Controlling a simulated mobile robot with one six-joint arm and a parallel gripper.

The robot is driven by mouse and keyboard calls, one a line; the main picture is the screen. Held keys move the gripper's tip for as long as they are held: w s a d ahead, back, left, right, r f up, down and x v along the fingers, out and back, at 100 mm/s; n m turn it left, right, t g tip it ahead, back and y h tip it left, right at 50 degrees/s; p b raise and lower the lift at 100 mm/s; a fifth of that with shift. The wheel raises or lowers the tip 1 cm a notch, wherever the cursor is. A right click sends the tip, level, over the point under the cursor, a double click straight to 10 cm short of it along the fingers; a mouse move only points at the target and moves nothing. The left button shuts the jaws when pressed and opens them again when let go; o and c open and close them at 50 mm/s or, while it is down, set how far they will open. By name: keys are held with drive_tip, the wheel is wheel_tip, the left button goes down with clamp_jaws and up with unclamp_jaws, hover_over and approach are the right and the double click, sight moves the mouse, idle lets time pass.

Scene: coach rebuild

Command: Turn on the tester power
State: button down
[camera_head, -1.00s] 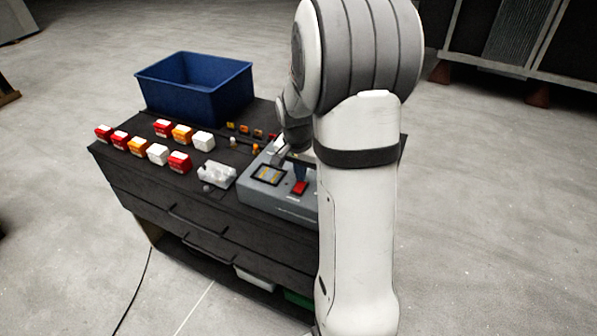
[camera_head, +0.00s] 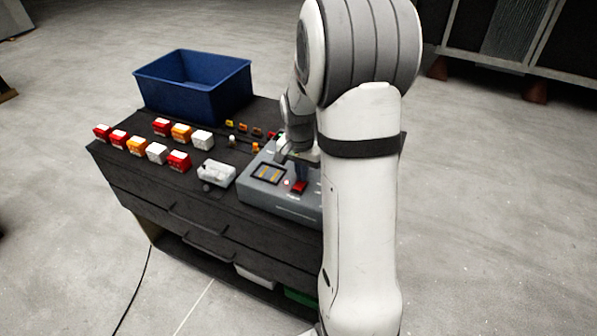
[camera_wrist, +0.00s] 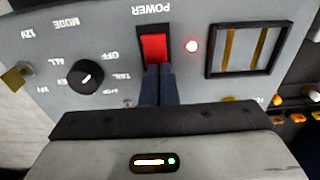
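The grey tester (camera_head: 262,196) sits on the right part of the dark cart top. Its red power switch (camera_wrist: 154,47), labelled POWER, is upside down in the wrist view and also shows in the head view (camera_head: 299,187). A black mode knob (camera_wrist: 86,77) is beside the switch.
A dark framed window with two yellow strips (camera_wrist: 243,48) is on the panel. A blue bin (camera_head: 195,85) stands at the cart's back left. Several red, orange and white blocks (camera_head: 157,153) and a pale lumpy part (camera_head: 215,173) lie left of the tester.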

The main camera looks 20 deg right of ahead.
drive_tip(key=shift+s+a+r, duration=0.25)
drive_tip(key=shift+s+a, duration=0.2)
drive_tip(key=shift+a, duration=0.2)
drive_tip(key=shift+r, duration=0.2)
wheel_tip(320, 180, up, 14)
drive_tip(key=w+d+p, duration=0.1)
drive_tip(key=shift+w+d+f, duration=0.15)
drive_tip(key=shift+d+f, duration=0.1)
drive_tip(key=s+a+n+t, duration=0.1)
drive_tip(key=s+a+n, duration=0.4)
drive_tip(key=s, duration=0.5)
drive_tip(key=s+a+n+t, duration=0.1)
drive_tip(key=s+a+n, duration=0.4)
drive_tip(key=s+a, duration=0.3)
drive_tip(key=s, duration=0.2)
drive_tip(key=shift+s+t+y, duration=0.3)
drive_tip(key=shift+s+y, duration=0.05)
drive_tip(key=shift+y, duration=0.05)
idle(1.0)
